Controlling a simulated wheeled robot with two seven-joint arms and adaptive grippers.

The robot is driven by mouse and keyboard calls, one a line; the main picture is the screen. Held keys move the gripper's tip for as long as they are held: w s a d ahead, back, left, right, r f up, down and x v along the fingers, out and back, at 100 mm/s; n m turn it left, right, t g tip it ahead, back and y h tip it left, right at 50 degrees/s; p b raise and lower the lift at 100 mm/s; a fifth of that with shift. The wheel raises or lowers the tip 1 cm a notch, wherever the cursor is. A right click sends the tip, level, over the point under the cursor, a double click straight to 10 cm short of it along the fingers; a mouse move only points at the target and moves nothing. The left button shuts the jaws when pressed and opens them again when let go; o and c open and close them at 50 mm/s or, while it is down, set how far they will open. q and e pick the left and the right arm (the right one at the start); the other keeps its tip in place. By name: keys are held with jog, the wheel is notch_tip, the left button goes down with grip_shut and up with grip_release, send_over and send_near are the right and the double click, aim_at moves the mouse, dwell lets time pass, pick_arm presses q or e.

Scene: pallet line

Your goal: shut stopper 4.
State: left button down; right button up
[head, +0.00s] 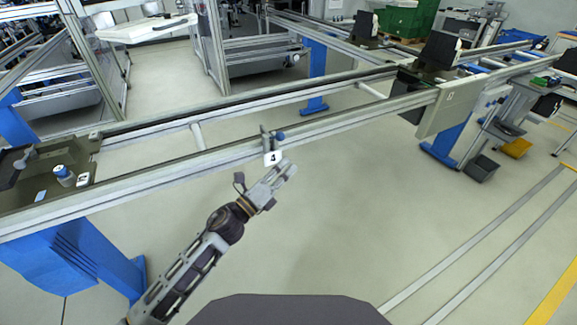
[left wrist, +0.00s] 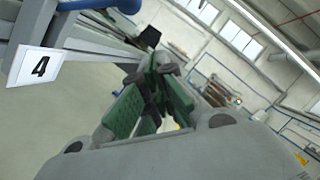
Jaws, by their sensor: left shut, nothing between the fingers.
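Stopper 4 (head: 267,139) is a small grey block with a blue knob (head: 281,136) on the near rail of the conveyor. Its white label "4" (head: 272,158) hangs on the rail's front face. My left gripper (head: 289,169) is just below and to the right of the label, on the near side of the rail, shut and empty. In the left wrist view, the label (left wrist: 38,67) and part of the blue knob (left wrist: 100,3) show at the upper left, apart from the fingers (left wrist: 162,66). I cannot tell whether the stopper is open or shut. My right gripper is out of view.
The conveyor rail (head: 350,122) runs from lower left to upper right. A tray (head: 110,147) with a blue-and-white jar (head: 64,176) is at its left end. A grey panel (head: 449,108) stands at the right. The floor in front is clear.

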pick_arm(q)
jog(key=b+v, duration=0.1)
jog(key=v, duration=0.7)
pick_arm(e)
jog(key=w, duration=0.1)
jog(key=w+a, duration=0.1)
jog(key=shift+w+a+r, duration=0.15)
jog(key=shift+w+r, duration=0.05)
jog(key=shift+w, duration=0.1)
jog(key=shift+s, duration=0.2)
